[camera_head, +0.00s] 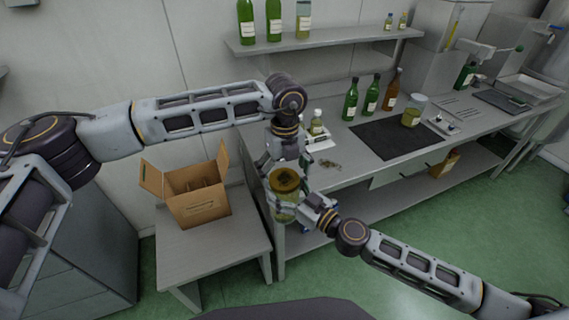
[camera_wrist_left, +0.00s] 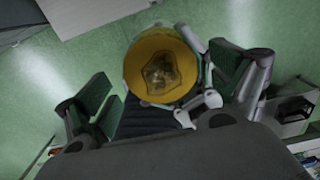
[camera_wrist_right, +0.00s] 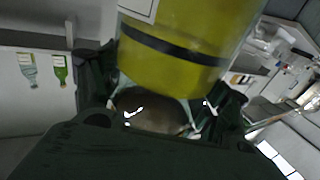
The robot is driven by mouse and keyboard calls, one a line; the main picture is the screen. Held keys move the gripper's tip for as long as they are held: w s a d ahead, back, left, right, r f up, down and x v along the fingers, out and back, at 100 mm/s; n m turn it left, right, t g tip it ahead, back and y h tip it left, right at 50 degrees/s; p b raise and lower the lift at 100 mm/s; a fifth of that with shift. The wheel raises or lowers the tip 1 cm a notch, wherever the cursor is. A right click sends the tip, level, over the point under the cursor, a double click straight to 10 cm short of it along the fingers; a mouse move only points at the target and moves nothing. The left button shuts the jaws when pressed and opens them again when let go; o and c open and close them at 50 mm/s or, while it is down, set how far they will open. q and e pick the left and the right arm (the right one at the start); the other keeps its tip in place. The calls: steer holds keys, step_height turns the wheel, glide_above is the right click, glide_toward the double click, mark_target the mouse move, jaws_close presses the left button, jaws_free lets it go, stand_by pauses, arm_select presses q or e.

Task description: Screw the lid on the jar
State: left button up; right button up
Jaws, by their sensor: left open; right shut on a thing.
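The glass jar (camera_head: 284,210) with yellow contents is held upright in the air in front of the bench's left end. A round golden lid (camera_head: 286,180) with a dark emblem lies over its mouth; the left wrist view shows the lid (camera_wrist_left: 162,62) from above. I cannot tell how tightly it sits. My right gripper (camera_head: 302,211) is shut on the jar's side; the jar (camera_wrist_right: 180,50) fills the upper right wrist view. My left gripper (camera_head: 286,164) is open just above the lid, and its fingers (camera_wrist_left: 165,95) are spread wide apart, not gripping it.
An open cardboard box (camera_head: 203,208) stands on a low table (camera_head: 215,250) at left. A wall shelf (camera_head: 330,38) holds more bottles.

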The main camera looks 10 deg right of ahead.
arm_select(q)
steer(key=shift+f, duration=0.55)
